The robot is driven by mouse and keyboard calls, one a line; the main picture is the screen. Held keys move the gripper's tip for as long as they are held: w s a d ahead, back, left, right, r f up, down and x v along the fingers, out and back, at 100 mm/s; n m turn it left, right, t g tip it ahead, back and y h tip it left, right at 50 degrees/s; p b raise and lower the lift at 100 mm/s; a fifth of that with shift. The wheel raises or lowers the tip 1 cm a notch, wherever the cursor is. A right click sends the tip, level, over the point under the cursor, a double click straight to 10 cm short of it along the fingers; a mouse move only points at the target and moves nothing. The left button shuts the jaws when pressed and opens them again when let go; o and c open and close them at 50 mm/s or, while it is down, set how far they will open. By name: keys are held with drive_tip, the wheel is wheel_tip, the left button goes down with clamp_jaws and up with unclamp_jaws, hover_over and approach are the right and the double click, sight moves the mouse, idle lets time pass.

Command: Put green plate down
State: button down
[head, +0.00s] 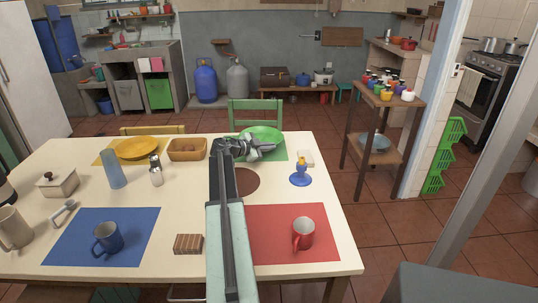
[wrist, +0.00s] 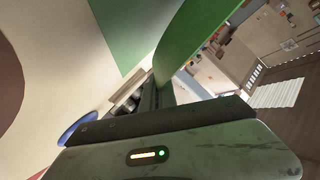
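The green plate (head: 265,133) is over the green placemat (head: 281,154) at the far side of the table. In the wrist view the plate (wrist: 196,38) rises from between my fingers as a green curved sheet, with the placemat (wrist: 128,28) to its left. My gripper (head: 258,148) is shut on the plate's near rim; it also shows in the wrist view (wrist: 152,92). The plate's underside is hidden in the head view, so I cannot tell whether it touches the mat.
A wooden basket (head: 187,149) and yellow plate (head: 137,148) are left. A red mug (head: 303,232) stands on the red mat (head: 270,246) nearer. A green chair (head: 254,108) stands behind.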

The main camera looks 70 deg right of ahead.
sight(270, 158)
drive_tip(key=shift+d, duration=0.45)
wheel_tip(270, 158, down, 4)
drive_tip(key=b, duration=0.4)
drive_tip(key=shift+r, duration=0.25)
drive_tip(key=shift+f, duration=0.25)
drive_tip(key=c, duration=2)
unclamp_jaws()
drive_tip(key=shift+a+r, duration=0.1)
drive_tip(key=shift+o, duration=0.2)
drive_tip(key=shift+r, duration=0.15)
drive_tip(key=p+v, duration=0.4)
drive_tip(key=v, duration=0.7)
drive_tip(key=shift+w+a+r, duration=0.1)
drive_tip(key=shift+a, duration=0.1)
drive_tip(key=shift+w+a, duration=0.2)
drive_tip(key=shift+a, duration=0.05)
